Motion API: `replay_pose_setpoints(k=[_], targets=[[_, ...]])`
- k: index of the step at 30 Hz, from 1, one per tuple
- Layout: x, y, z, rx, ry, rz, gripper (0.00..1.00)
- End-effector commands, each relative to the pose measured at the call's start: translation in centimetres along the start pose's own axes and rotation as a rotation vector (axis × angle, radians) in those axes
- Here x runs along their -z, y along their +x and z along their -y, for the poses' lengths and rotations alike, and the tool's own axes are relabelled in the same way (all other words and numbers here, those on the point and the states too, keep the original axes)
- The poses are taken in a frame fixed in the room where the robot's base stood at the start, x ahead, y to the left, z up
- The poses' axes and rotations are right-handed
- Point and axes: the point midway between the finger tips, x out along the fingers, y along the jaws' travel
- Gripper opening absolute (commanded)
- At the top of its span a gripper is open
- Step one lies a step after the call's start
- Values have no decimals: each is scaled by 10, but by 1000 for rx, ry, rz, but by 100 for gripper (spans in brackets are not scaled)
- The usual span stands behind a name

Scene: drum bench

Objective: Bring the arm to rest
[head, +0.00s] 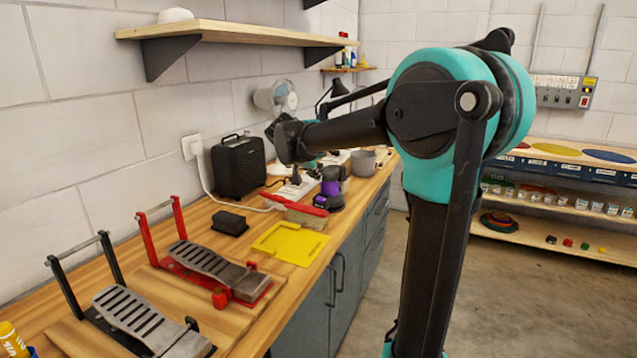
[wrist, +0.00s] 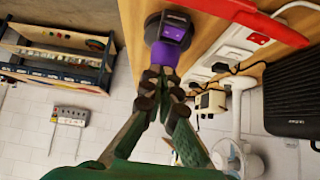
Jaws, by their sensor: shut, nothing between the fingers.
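My gripper (wrist: 168,82) is shut and empty in the wrist view, its fingertips close together. In that view the fingertips appear just beside a purple and black tool (wrist: 168,32); I cannot tell the gap between them. In the head view my arm reaches left over the far part of the bench, its elbow raised and bent. My gripper's fingers are hard to make out there, partly behind the dark wrist. The purple tool (head: 331,188) stands upright on the bench below and to the right of the wrist.
The wooden bench (head: 225,218) runs along the left wall, holding a black pedal (head: 138,312), a red pedal (head: 215,270), a yellow mat (head: 290,244), a black speaker (head: 239,166) and a grey mug (head: 363,163). A wall shelf (head: 230,32) hangs above. Floor right is open.

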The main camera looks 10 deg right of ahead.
Motion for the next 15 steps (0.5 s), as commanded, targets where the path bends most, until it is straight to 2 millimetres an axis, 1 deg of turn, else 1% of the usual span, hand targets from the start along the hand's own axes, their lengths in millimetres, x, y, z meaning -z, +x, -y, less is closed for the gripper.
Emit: replay_pose_setpoints(k=[1,5,8,11,14,15], targets=[[0,-5,0,0,0,0,0],[-2,-11,-4,-1,-3,4,0],[-13,-7,-18,-3,-25,26,0],[-39,3,-46,0,-71,75,0],[-77,13,-81,15,-135,139,0],[-93,17,-95,24,-162,166,0]])
